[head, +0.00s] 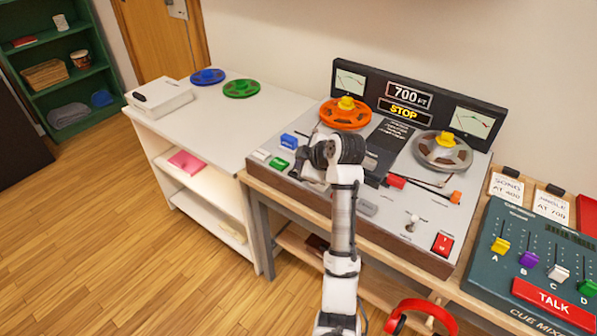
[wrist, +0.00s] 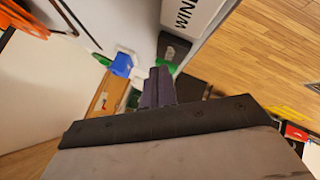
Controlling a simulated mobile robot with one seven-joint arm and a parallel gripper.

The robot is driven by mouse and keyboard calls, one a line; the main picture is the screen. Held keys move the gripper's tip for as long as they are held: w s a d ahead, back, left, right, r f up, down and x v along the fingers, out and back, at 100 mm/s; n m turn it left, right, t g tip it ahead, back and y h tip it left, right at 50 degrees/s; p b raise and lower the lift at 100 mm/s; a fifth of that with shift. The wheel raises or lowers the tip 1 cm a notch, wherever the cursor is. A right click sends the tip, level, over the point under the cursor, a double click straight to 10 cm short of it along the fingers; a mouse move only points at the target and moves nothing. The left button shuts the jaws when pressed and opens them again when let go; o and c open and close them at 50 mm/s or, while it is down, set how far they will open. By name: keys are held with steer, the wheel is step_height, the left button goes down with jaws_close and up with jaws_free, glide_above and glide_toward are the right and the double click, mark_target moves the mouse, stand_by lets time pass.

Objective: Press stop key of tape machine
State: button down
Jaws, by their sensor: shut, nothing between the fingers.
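The tape machine (head: 412,219) stands on a bench in the head view, with an orange reel (head: 344,114) at its left and a grey reel (head: 442,152) at its right. Its lit display (head: 404,110) reads "STOP". At its left end are a blue key (head: 289,141), a green key (head: 279,163) and a pale key (head: 260,154); a red key (head: 396,181) is near the middle. I cannot read which is the stop key. My gripper (head: 303,160) is shut and empty over the left keys, hiding part of the deck. In the wrist view its fingers (wrist: 158,88) are together near the blue key (wrist: 122,65).
A white shelf unit (head: 218,122) with blue and green reels adjoins at left. A red rocker switch (head: 442,244) is at the machine's front right. A mixer (head: 530,262) with coloured faders sits at right, and red headphones (head: 420,308) hang below the bench's front edge.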

steer(key=shift+r+p, duration=1.85)
steer(key=shift+r, duration=0.75)
